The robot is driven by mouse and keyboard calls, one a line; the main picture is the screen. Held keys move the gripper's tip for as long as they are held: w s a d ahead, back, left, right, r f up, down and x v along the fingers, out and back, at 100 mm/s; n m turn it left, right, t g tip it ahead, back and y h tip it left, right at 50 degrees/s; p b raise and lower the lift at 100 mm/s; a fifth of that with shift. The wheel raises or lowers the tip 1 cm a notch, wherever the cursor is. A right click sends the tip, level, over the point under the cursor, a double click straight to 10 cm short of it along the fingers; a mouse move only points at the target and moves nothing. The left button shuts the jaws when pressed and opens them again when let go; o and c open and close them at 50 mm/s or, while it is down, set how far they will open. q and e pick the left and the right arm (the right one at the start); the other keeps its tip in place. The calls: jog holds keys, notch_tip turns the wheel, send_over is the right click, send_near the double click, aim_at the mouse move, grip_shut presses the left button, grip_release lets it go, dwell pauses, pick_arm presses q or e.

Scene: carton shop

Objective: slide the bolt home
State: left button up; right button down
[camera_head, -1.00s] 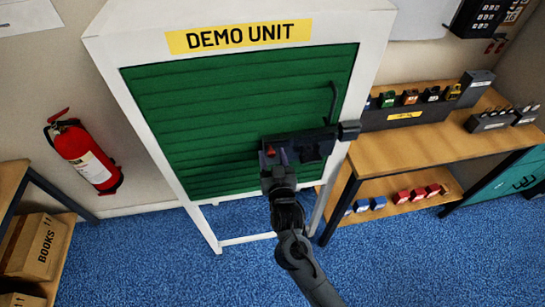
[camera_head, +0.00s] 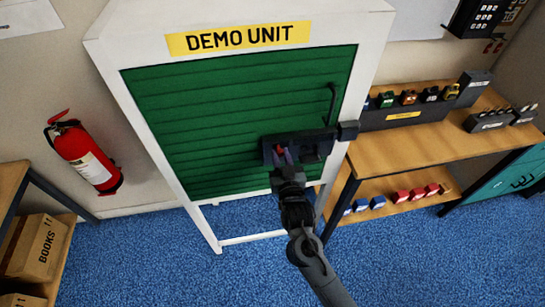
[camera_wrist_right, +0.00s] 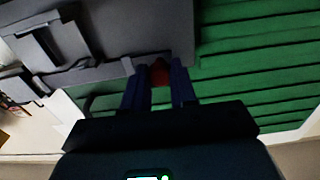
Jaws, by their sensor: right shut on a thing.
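The dark bolt assembly (camera_head: 310,136) is mounted low on the right of the green slatted shutter (camera_head: 225,105) of the demo unit. Its red knob (camera_head: 281,149) is near the left part of the assembly. A dark keeper block (camera_head: 348,130) is on the white frame to the right. My right gripper (camera_head: 283,158) is shut on the red knob, which shows between its two fingers in the right wrist view (camera_wrist_right: 160,72). How far the bolt's bar reaches towards the keeper cannot be made out. My left gripper is not in view.
A dark vertical handle (camera_head: 332,103) stands out from the shutter above the bolt. A wooden bench (camera_head: 430,140) with small coloured items is close on the right. A red fire extinguisher (camera_head: 85,155) hangs on the left wall. The blue floor in front is clear.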

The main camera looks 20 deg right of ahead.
jog(key=shift+s+d, duration=0.1)
jog(key=shift+d, duration=0.75)
jog(key=c, duration=1.2)
grip_release()
jog(key=shift+c, duration=0.2)
jog(key=o, duration=0.3)
jog(key=shift+d, duration=0.15)
jog(key=shift+o, duration=0.2)
jog(key=shift+s, duration=0.1)
